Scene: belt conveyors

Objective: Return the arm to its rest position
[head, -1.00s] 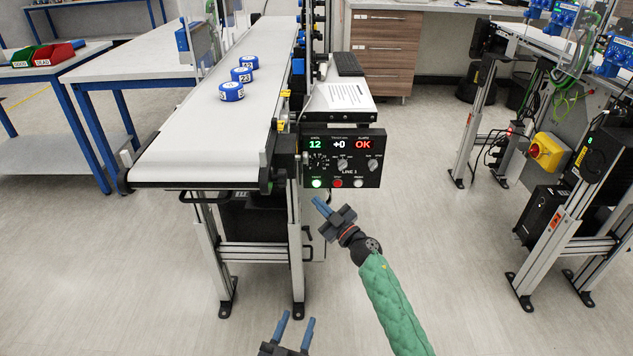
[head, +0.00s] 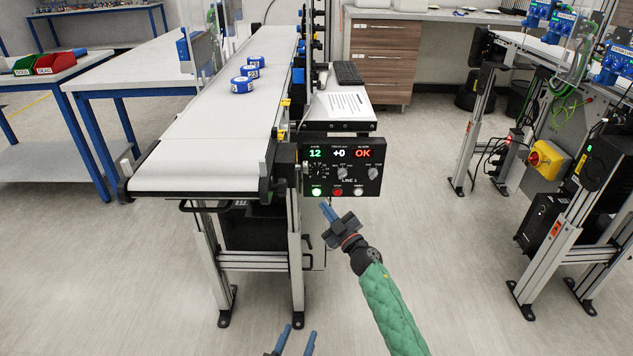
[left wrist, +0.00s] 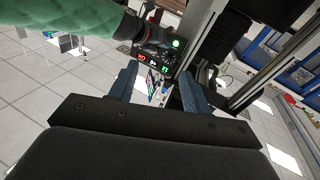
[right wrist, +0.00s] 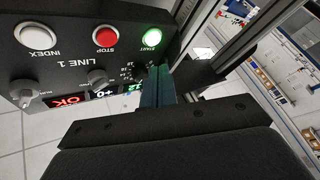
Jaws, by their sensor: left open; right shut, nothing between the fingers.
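My right gripper (head: 325,206) is shut and empty. In the head view its fingertips show just below the control panel (head: 345,190). In the right wrist view its fingers (right wrist: 161,70) point toward the green START button (right wrist: 152,36), with the red STOP button (right wrist: 105,37) beside it; I cannot tell the exact gap. My left gripper (head: 297,338) is open and empty, low at the bottom edge of the head view. In the left wrist view its fingers (left wrist: 157,82) are spread, with the panel (left wrist: 150,55) and my green right sleeve beyond them.
Blue numbered pucks (head: 242,85) sit on the white conveyor belt (head: 200,160). The panel is fixed at the belt's near right corner and reads 12, +0 and OK. Conveyor legs (head: 296,270) stand below. Open floor (head: 450,260) lies to the right, before another machine stand (head: 555,240).

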